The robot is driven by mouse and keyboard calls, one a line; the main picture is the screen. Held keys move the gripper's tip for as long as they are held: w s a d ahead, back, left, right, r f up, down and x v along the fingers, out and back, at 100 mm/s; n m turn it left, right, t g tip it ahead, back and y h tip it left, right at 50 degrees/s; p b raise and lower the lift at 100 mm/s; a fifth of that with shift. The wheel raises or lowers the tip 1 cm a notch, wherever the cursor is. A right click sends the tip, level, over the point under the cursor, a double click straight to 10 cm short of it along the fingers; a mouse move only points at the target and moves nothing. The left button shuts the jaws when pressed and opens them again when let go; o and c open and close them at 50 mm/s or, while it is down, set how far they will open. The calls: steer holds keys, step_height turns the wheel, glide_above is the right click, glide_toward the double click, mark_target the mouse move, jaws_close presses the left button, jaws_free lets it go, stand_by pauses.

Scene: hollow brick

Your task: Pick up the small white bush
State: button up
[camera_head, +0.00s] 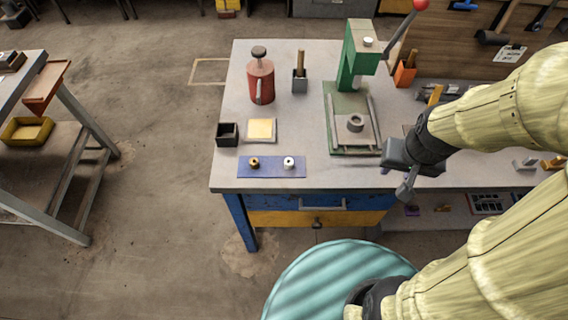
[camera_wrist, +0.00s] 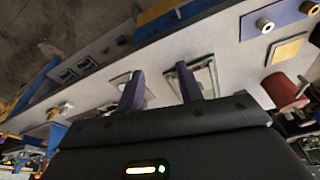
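The small white bush (camera_head: 289,162) stands on the right part of a blue mat (camera_head: 270,173) near the front left of the workbench. It also shows at the upper right of the wrist view (camera_wrist: 265,25). A brass-coloured bush (camera_head: 254,162) stands to its left on the same mat. My gripper (camera_head: 405,188) is at the bench's front edge, well to the right of the white bush and apart from it. In the wrist view my gripper (camera_wrist: 161,85) has its two fingers spread with nothing held between them.
Behind the mat are a dark box (camera_head: 227,134), a tray with a yellow pad (camera_head: 261,130) and a red can (camera_head: 261,82).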

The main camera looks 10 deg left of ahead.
steer(key=shift+o, duration=0.8)
steer(key=w+a+n+g+p, duration=0.1)
steer(key=w+a+p, duration=0.2)
steer(key=a, duration=0.9)
steer(key=w+a+n+g+p, duration=0.1)
steer(key=w+a+p, duration=0.3)
steer(key=a, duration=0.9)
steer(key=shift+w+r+n+g, duration=0.15)
steer(key=shift+r+n+g, duration=0.15)
steer(key=shift+r, duration=0.15)
step_height(320, 180, down, 12)
steer(key=shift+f+p, duration=0.1)
steer(key=shift+p, duration=1)
